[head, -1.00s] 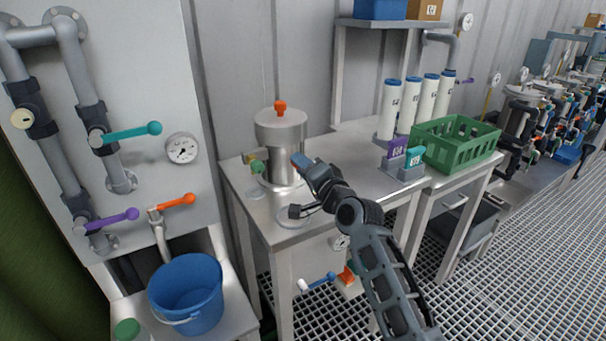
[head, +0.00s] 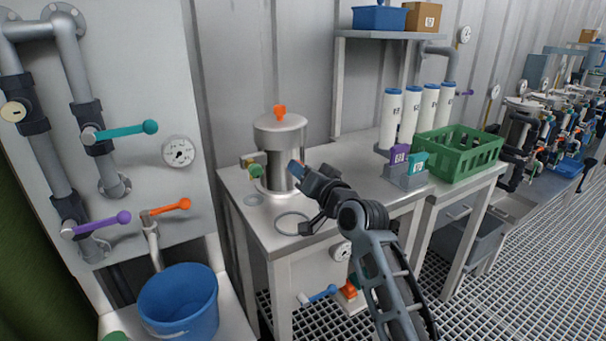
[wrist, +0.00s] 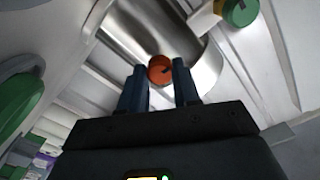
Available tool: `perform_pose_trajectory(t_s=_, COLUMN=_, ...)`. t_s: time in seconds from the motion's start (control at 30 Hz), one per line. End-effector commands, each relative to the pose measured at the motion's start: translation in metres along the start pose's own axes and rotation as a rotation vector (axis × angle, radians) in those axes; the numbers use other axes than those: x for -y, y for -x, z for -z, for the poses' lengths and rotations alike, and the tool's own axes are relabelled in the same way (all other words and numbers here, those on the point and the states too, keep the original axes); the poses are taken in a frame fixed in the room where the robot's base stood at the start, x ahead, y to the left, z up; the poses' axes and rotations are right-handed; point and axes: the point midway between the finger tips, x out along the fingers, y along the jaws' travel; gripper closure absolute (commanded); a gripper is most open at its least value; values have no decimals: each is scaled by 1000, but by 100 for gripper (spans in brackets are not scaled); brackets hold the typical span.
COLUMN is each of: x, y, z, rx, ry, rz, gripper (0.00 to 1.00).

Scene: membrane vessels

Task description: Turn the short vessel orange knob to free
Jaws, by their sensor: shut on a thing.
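The short vessel (head: 282,150) is a steel cylinder with a lid on the near table. A small orange knob (head: 279,112) tops its lid, and a green knob (head: 255,170) sits low on its left side. In the wrist view an orange knob (wrist: 160,70) with a dark mark sits against the steel wall, between my two blue fingertips. The green knob (wrist: 240,12) shows there at upper right. My gripper (head: 296,168) reaches the vessel's right side and is shut on the orange side knob. That knob is mostly hidden in the head view.
A flat ring (head: 292,223) lies on the tabletop below my gripper. To the right are a purple and teal tag holder (head: 405,178), white cylinders (head: 410,115) and a green crate (head: 460,148). A blue bucket (head: 180,305) and pipe levers are at left.

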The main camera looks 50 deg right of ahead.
Motion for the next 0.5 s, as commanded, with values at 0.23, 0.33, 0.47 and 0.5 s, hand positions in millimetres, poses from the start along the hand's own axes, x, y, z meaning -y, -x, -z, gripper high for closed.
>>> perform_pose_trajectory(t_s=0.23, x=-1, y=0, z=-2, rx=6, ry=7, rz=-2, gripper=99)
perform_pose_trajectory(t_s=0.33, x=-1, y=0, z=-2, rx=6, ry=7, rz=-2, gripper=99)
perform_pose_trajectory(t_s=0.47, x=-1, y=0, z=-2, rx=6, ry=6, rz=-2, gripper=63)
perform_pose_trajectory(t_s=0.5, x=-1, y=0, z=-2, rx=5, ry=6, rz=-2, gripper=59)
